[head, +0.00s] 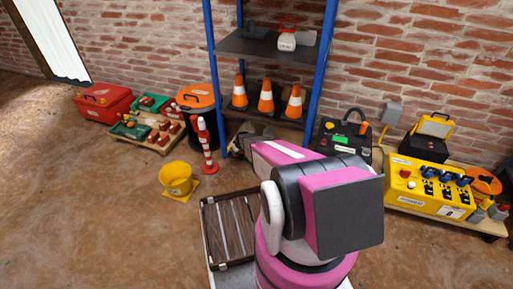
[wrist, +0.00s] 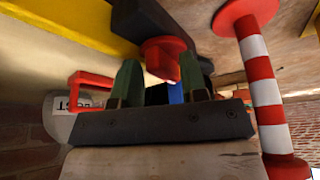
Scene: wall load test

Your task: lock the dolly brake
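In the wrist view a red knob-like piece (wrist: 162,50) sits on a dark block (wrist: 140,18), at the tips of my gripper (wrist: 162,72). The gripper's two greenish fingers stand apart, one on either side of the red piece's near end. Whether they touch or squeeze it cannot be told. I cannot tell for sure that the red piece is the dolly brake. In the head view my gripper (head: 240,136) reaches low toward the shelf's foot, and my arm hides what is around it. A low slatted wooden platform (head: 206,232) lies beside my arm; whether it is the dolly is unclear.
A red-and-white post (head: 205,145) stands close left of my gripper; it also shows in the wrist view (wrist: 262,90). A blue-framed shelf (head: 213,70) with cones stands behind. Open floor lies at left.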

